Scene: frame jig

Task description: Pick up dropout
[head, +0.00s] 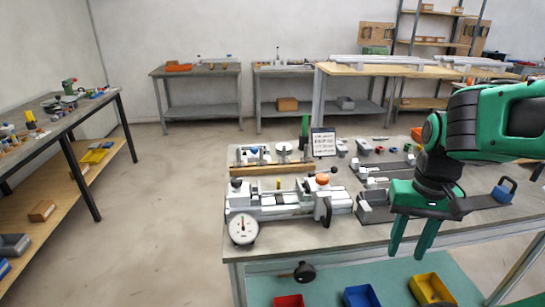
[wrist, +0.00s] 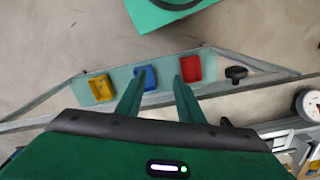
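I cannot single out the dropout for certain; several small metal parts (head: 374,183) lie on the workbench (head: 345,237), too small to tell apart. The frame jig (head: 290,200), pale with black knobs and a round dial gauge (head: 242,228), stands on the bench left of my gripper. My gripper (head: 406,255) is green and points down near the bench's front edge. Its two fingers are apart with nothing between them. The wrist view also shows the open fingers (wrist: 159,80), with the lower shelf beyond them.
A sign (head: 323,142) stands behind the jig. Open floor (head: 150,220) lies to the left.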

